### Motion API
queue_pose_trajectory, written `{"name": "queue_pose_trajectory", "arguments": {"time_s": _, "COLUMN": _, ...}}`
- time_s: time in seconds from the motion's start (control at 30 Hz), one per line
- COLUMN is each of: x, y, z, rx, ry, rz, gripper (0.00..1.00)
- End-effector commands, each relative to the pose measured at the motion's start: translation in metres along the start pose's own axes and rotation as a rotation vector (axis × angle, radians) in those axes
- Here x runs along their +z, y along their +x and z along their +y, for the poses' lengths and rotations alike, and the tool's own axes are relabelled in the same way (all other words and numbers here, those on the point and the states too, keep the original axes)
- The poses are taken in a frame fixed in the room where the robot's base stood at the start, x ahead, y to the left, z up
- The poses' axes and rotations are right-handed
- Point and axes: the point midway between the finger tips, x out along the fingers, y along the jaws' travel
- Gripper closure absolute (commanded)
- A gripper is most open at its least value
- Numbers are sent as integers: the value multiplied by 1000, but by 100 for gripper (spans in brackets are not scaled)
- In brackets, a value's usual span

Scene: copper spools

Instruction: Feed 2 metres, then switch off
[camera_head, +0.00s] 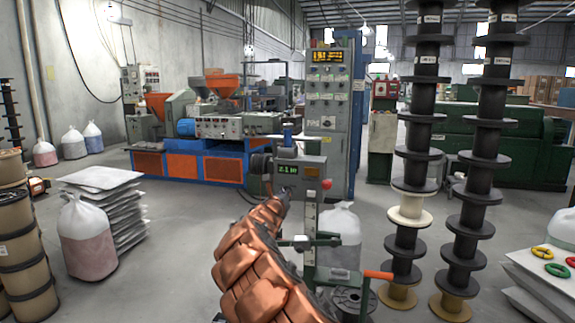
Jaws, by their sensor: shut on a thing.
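A grey control box (312,172) stands on a post in the middle of the view. Its green display (287,170) seems to read 2.1 m. A red button (326,184) sits on its right side. My copper-coloured arm reaches up from the bottom, and my dark gripper (284,198) is at the box's lower left front. It is shut on a small control there, which it mostly hides; I cannot tell the control's position.
Two tall stacks of black spools (480,150) stand close on the right, one with a cream spool (411,208). Wound spools (22,255), a filled bag (87,238) and stacked sheets (105,190) are on the left. An orange and blue machine (190,165) stands behind. Open floor lies left of my arm.

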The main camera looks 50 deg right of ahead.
Motion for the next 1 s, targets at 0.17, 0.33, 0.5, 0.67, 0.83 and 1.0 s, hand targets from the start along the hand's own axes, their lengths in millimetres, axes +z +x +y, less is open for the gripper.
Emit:
{"name": "queue_pose_trajectory", "arguments": {"time_s": 0.17, "x": 3, "y": 0, "z": -1, "rx": 0, "ry": -83, "rz": 1, "gripper": 100}}
{"name": "queue_pose_trajectory", "arguments": {"time_s": 0.33, "x": 2, "y": 0, "z": -2, "rx": 0, "ry": -156, "rz": 2, "gripper": 100}}
{"name": "queue_pose_trajectory", "arguments": {"time_s": 0.5, "x": 2, "y": 0, "z": -1, "rx": 1, "ry": -227, "rz": 3, "gripper": 100}}
{"name": "queue_pose_trajectory", "arguments": {"time_s": 0.67, "x": 0, "y": 0, "z": 0, "rx": 2, "ry": -270, "rz": 2, "gripper": 100}}
{"name": "queue_pose_trajectory", "arguments": {"time_s": 0.83, "x": -1, "y": 0, "z": 1, "rx": 1, "ry": -277, "rz": 1, "gripper": 100}}
{"name": "queue_pose_trajectory", "arguments": {"time_s": 1.0, "x": -1, "y": 0, "z": 1, "rx": 1, "ry": -276, "rz": 1, "gripper": 77}}
